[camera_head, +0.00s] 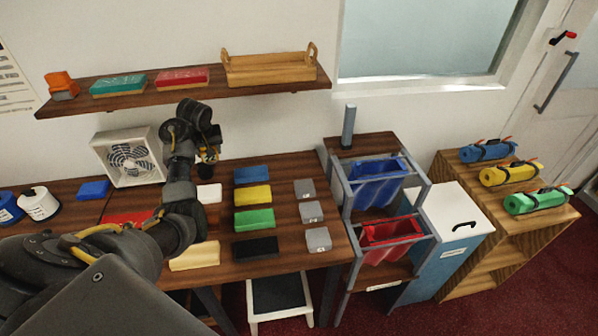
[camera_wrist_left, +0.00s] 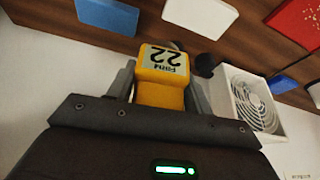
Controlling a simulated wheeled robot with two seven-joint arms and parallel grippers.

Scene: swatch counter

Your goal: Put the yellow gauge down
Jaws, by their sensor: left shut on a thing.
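The yellow gauge (camera_wrist_left: 160,75) is a block with a pale label reading "FIRM 22", upside down in the left wrist view. My left gripper (camera_wrist_left: 162,88) is shut on it, with a grey finger on either side. In the head view my left gripper (camera_head: 208,155) hangs over the counter (camera_head: 285,255), right of the white fan; the gauge is hard to make out there behind the dark wrist parts. Whether the gauge touches the counter I cannot tell. My right gripper is not in view.
The white fan (camera_head: 130,158) stands close left of the gripper. Blue (camera_head: 252,174), yellow (camera_head: 252,195), green (camera_head: 254,219) and black (camera_head: 256,248) swatches lie to the right, beside grey blocks (camera_head: 311,212). A shelf (camera_head: 240,92) runs above. Bare wood shows between swatch columns.

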